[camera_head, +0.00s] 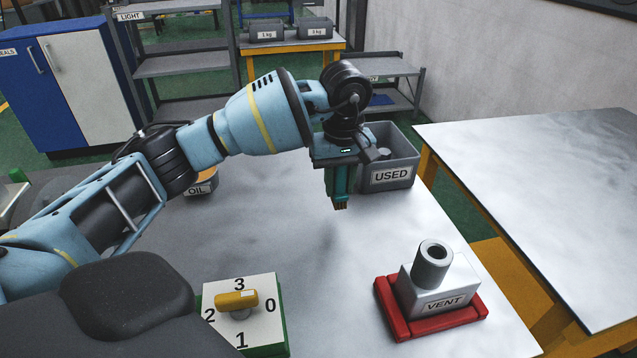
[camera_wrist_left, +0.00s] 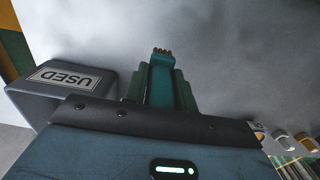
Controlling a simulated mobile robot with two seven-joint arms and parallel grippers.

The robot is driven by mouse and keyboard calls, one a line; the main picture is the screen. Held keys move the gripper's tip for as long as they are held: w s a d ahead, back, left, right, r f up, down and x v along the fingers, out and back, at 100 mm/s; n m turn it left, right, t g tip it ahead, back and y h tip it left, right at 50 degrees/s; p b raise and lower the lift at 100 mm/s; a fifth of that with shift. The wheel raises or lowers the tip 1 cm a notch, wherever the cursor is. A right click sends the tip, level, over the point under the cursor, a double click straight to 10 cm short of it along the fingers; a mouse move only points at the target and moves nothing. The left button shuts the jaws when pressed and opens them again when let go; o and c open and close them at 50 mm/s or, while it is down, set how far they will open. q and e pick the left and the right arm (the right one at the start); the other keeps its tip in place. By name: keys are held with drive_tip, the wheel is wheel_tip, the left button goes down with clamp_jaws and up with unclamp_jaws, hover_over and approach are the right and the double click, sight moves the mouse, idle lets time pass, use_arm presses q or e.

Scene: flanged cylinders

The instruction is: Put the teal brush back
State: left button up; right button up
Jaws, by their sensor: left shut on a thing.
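My left gripper (camera_head: 338,184) points down above the table, in front of the grey bin marked USED. It is shut on the teal brush (camera_head: 341,200), whose short brown bristles point down and show below the fingers. The bristles appear clear of the table. The upper part of the brush is hidden by the gripper. My right gripper is not in view.
The USED bin (camera_head: 399,160) stands right behind the gripper. An OIL container (camera_head: 204,187) is partly behind my arm. A VENT block (camera_head: 437,290) sits in a red tray (camera_head: 400,326) at front right. A numbered dial box (camera_head: 262,325) stands at front left. The middle table is clear.

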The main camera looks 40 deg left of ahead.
use_arm(q)
drive_tip(key=shift+w+a+f, duration=0.15)
drive_tip(key=shift+w+a, duration=0.05)
drive_tip(key=shift+a, duration=1.05)
drive_tip(key=shift+w+a+f, duration=0.1)
drive_tip(key=shift+w+a, duration=0.1)
drive_tip(key=shift+a, duration=1.05)
drive_tip(key=f, duration=0.3)
drive_tip(key=shift+a+p, duration=0.35)
drive_tip(key=shift+f, duration=0.25)
drive_tip(key=shift+f, duration=0.15)
drive_tip(key=o, duration=1)
